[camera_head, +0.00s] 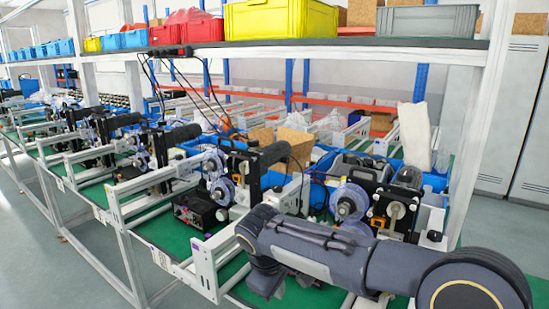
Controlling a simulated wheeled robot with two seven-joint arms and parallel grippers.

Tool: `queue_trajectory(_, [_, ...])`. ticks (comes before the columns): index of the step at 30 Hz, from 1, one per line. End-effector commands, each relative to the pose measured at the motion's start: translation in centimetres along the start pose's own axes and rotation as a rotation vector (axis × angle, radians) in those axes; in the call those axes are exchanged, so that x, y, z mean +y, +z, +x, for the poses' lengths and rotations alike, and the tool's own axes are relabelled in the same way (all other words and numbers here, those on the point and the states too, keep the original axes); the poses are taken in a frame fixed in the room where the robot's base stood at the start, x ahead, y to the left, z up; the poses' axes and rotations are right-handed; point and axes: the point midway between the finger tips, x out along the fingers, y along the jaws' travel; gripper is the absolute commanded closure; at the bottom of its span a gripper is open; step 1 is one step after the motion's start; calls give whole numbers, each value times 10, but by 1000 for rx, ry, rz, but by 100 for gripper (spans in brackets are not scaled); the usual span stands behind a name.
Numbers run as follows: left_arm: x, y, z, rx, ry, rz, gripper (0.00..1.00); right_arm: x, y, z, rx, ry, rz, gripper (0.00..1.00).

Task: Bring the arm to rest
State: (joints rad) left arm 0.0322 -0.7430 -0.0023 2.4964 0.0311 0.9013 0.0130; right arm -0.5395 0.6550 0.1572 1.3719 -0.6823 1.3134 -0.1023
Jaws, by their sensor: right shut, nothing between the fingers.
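My right arm (340,258) comes in from the lower right, clad in dark grey fabric-like covers. It lies level across the front of the workbench. My right gripper (265,285) hangs below the arm's far end, over the green bench top, and is shut and empty. Its fingertips are small and dark, and the arm partly hides them. My left arm and left gripper are outside the view.
Coder machines with clear reels (348,203) stand close behind my arm. A white rail frame (207,265) is just left of the gripper. A shelf above carries a yellow bin (280,20) and a grey bin (428,21). Grey floor (45,265) is free at left.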

Motion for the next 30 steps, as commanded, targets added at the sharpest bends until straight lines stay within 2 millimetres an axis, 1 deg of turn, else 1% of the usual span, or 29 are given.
queue_trajectory(1, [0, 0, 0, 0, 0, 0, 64, 4, 7, -2, 4, -5, 16, 100])
queue_trajectory(8, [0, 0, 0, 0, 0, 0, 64, 12, 35, -10, 26, -33, 78, 100])
queue_trajectory(11, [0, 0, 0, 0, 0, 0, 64, 16, 53, -15, 39, -50, 117, 100])
queue_trajectory(14, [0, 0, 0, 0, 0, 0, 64, 19, 76, -20, 58, -72, 170, 100])
queue_trajectory(17, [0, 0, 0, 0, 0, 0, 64, 20, 103, -25, 80, -97, 233, 100])
queue_trajectory(20, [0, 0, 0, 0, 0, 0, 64, 19, 137, -31, 110, -128, 318, 100])
queue_trajectory(22, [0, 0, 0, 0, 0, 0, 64, 14, 166, -34, 136, -154, 396, 100])
queue_trajectory(23, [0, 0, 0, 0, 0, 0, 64, 10, 180, -36, 150, -167, 433, 100])
queue_trajectory(24, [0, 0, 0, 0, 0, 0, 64, 5, 197, -37, 169, -184, 486, 100])
queue_trajectory(26, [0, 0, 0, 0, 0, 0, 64, -6, 220, -38, 199, -208, 564, 100])
queue_trajectory(27, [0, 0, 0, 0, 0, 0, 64, -14, 235, -38, 219, -224, 616, 100])
queue_trajectory(29, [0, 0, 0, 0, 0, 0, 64, -27, 255, -38, 253, -245, 698, 100])
queue_trajectory(30, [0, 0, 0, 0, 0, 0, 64, -38, 268, -37, 278, -260, 758, 100])
